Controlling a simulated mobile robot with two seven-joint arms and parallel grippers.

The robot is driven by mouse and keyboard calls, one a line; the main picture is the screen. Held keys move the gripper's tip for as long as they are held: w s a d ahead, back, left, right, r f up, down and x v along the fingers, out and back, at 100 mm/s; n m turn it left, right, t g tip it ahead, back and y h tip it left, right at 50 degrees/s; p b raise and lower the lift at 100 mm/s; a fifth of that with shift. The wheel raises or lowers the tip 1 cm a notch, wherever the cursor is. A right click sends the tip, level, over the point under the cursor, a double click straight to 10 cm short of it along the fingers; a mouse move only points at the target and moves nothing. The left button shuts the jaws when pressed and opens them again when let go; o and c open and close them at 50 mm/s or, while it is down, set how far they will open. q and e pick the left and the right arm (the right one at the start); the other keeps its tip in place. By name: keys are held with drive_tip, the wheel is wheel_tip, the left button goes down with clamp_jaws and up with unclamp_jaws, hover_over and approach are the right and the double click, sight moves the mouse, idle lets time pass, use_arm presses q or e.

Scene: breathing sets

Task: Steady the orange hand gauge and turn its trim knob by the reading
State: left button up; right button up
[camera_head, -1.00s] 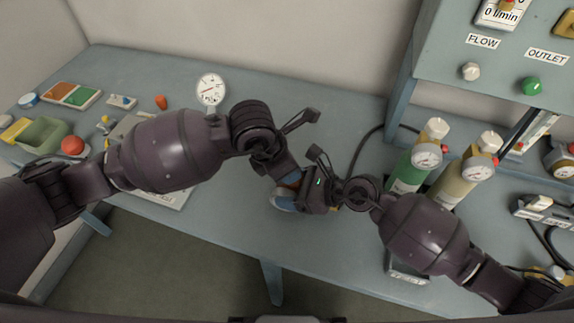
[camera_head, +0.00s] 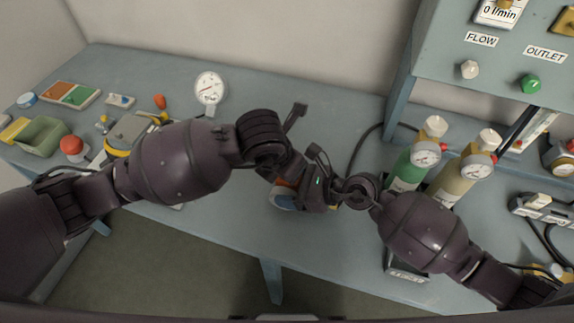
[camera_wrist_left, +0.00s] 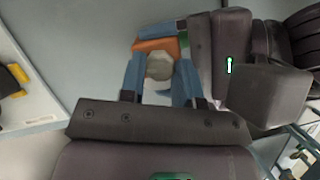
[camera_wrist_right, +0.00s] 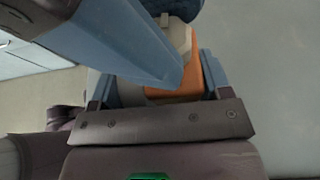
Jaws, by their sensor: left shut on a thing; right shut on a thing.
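The orange hand gauge (camera_head: 287,183) is held above the front part of the bench between my two grippers, mostly hidden by them in the head view. In the left wrist view, the blue fingers of my left gripper (camera_wrist_left: 160,72) are shut on the pale round trim knob (camera_wrist_left: 159,66), with the orange body (camera_wrist_left: 153,46) just beyond. In the right wrist view, my right gripper (camera_wrist_right: 160,82) is shut on the orange body (camera_wrist_right: 188,80). A blue finger of the left gripper crosses in front of it. I cannot read the gauge's dial.
A white dial gauge (camera_head: 210,88) stands at the back of the bench. Green (camera_head: 406,172) and tan (camera_head: 450,181) cylinders stand to the right, beneath a grey panel (camera_head: 500,65). A green tray (camera_head: 42,136) and a red ball-like top (camera_head: 72,145) are at left.

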use_arm(q)
drive_tip(key=o, duration=0.9)
drive_tip(key=shift+v, duration=4)
